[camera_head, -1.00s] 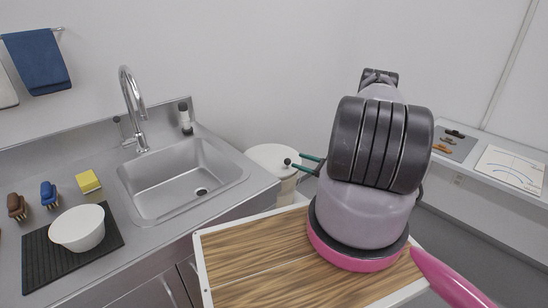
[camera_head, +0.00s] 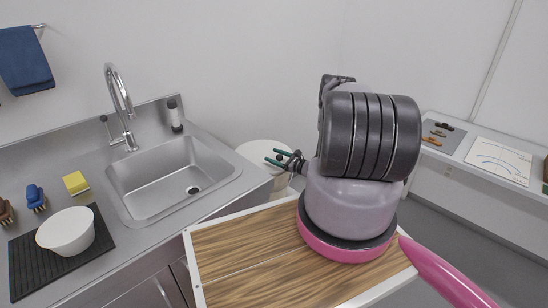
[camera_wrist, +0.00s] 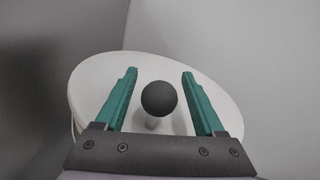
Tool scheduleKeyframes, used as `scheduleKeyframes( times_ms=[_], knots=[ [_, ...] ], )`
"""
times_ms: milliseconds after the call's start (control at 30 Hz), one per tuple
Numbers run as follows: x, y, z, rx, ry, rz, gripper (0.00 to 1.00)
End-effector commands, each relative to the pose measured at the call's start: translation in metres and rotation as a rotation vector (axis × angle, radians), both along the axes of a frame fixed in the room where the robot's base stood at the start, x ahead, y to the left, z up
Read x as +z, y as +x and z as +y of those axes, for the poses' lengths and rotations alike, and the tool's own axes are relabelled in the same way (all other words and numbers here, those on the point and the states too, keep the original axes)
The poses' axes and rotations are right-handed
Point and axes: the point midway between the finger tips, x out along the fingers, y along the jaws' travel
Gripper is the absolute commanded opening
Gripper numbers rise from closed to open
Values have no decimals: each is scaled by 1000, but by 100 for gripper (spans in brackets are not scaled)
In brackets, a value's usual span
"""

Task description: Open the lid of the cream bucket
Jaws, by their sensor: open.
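The cream bucket (camera_head: 280,183) stands on the floor between the sink counter and the wall, partly hidden by my arm and the wooden top. Its round pale lid (camera_head: 256,150) is on it; the lid (camera_wrist: 95,82) fills much of the wrist view. A dark ball knob (camera_wrist: 159,98) on a short pale stem rises from the lid. My gripper (camera_head: 272,156) has green fingers and is over the lid. In the wrist view my gripper (camera_wrist: 160,80) is open, with one finger on each side of the knob and a gap to both.
A steel sink (camera_head: 175,175) and counter are to the left, with a white bowl (camera_head: 66,231) on a black mat (camera_head: 100,240), a yellow sponge (camera_head: 76,182) and brushes. A wood-topped surface (camera_head: 240,260) is in front. A side shelf (camera_head: 460,165) is at right. Walls stand close behind the bucket.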

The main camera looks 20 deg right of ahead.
Motion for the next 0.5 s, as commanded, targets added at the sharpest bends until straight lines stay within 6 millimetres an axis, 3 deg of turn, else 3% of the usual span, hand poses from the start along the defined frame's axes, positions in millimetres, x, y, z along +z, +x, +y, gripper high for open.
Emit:
scheduleKeyframes(
  times_ms=[267,433,467,500],
  knots=[
    [0,1,1,1,1,1,71],
    [0,1,1,1,1,1,10],
    [0,1,1,1,1,1,0],
    [0,1,1,1,1,1,0]
  ],
)
